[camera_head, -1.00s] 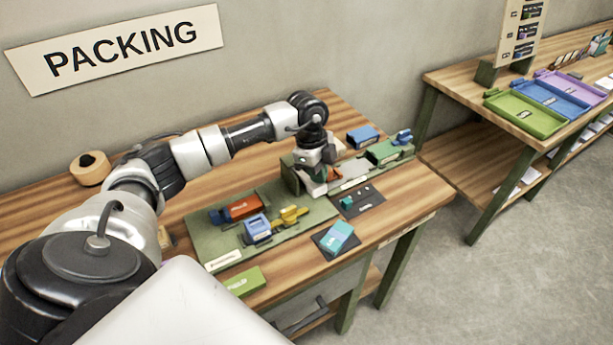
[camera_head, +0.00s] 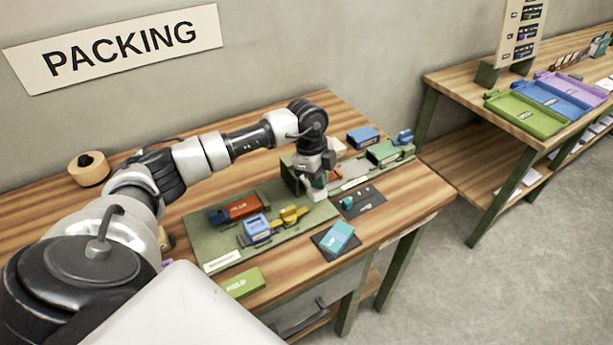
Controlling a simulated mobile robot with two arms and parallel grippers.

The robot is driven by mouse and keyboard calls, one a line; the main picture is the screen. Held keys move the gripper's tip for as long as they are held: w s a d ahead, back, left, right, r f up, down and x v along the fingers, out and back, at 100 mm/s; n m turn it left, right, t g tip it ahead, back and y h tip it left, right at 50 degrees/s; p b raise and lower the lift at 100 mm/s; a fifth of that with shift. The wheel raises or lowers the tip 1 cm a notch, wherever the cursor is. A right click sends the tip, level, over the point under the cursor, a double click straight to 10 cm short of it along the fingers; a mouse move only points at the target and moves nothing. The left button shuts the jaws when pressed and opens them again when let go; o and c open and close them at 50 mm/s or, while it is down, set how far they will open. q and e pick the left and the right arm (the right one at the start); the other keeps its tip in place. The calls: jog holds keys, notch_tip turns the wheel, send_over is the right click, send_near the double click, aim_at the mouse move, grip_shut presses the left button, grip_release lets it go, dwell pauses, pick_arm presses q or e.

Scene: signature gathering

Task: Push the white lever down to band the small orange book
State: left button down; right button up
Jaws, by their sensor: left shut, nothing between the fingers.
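My left gripper (camera_head: 315,186) points down at the green banding fixture (camera_head: 290,178) on the packing table. It is shut, with nothing seen held in it. A whitish part shows at its tip, but I cannot tell whether this is the white lever or part of the gripper. The lever is otherwise hidden by the gripper. An orange-red book-like block (camera_head: 243,207) lies in the green board to the left of the gripper. I cannot tell whether it is the small orange book or whether another sits under the gripper. My right gripper is not in view.
A blue block holder (camera_head: 257,229) and a yellow piece (camera_head: 290,215) stand on the green board. A teal book (camera_head: 337,237) lies on a dark mat in front. A green block (camera_head: 242,283) lies near the front edge.

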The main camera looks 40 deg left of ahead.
pick_arm(q)
jog(key=shift+f+b, duration=1)
jog(key=shift+f, duration=0.85)
jog(key=shift+r, duration=0.15)
notch_tip(320, 180, up, 9)
jog(key=p, duration=0.7)
jog(key=shift+p, duration=0.3)
dwell(0.7)
